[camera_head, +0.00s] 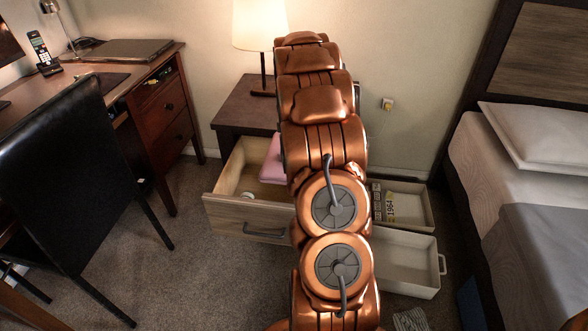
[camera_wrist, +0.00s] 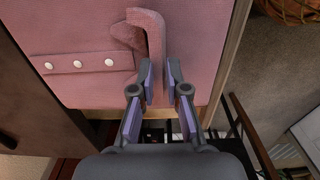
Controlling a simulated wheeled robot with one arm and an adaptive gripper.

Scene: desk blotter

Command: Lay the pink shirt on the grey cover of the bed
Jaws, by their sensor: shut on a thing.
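The pink shirt (camera_head: 272,162) shows partly in the open wooden drawer (camera_head: 247,217) of the nightstand, with the rest hidden behind my arm. In the wrist view the folded shirt (camera_wrist: 75,35) shows white buttons and a raised fold. My gripper (camera_wrist: 160,82) is shut on this fold, with a finger on each side. My gripper is hidden behind my arm in the head view. The grey cover (camera_head: 545,255) lies on the bed at the right, and its visible part is bare.
A lamp (camera_head: 260,25) stands on the nightstand (camera_head: 240,105). Pale open bins (camera_head: 405,262) stand on the floor between the nightstand and the bed. A black chair (camera_head: 60,165) and a desk (camera_head: 150,75) are at the left. A white pillow (camera_head: 540,135) lies on the bed.

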